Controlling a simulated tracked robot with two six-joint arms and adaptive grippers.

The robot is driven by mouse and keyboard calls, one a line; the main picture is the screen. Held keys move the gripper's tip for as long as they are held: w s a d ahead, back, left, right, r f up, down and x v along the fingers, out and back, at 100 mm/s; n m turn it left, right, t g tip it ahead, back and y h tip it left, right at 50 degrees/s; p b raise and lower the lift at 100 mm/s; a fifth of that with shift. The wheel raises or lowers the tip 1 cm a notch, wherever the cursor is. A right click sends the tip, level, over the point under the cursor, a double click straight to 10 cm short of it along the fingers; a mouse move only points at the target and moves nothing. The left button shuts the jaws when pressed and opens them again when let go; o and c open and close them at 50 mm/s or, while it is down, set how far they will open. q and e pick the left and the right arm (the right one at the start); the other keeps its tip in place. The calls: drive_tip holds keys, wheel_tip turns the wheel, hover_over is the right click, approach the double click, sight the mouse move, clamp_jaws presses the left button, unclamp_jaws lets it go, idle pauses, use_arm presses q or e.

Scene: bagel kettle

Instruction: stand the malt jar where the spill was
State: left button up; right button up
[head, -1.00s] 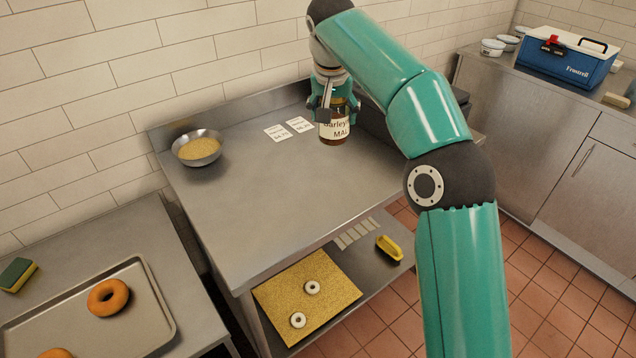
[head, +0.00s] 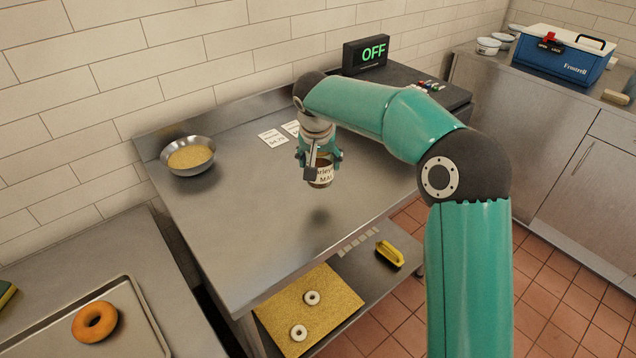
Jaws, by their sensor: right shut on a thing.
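The malt jar (head: 324,174) is a brown jar with a white label reading partly "arley MAL". My right gripper (head: 319,160) is shut on its upper part and holds it upright above the steel table (head: 240,215). A dark shadow lies on the tabletop below and apart from the jar. No spill shows on the visible tabletop; part of the table is hidden behind my right arm. My left gripper is not in view.
A metal bowl of yellowish grains (head: 188,156) stands at the table's back left. White cards (head: 272,138) lie near the back edge. A black display reading OFF (head: 366,54) stands at the back right. The table's middle and front are clear.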

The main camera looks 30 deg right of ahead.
sight(318, 165)
drive_tip(key=shift+f, duration=2.9)
drive_tip(key=shift+f, duration=0.15)
drive_tip(key=o, duration=1.5)
drive_tip(key=shift+o, duration=0.2)
drive_tip(key=v, duration=1.2)
drive_tip(key=shift+a+b, duration=0.1)
drive_tip(key=shift+b, duration=0.2)
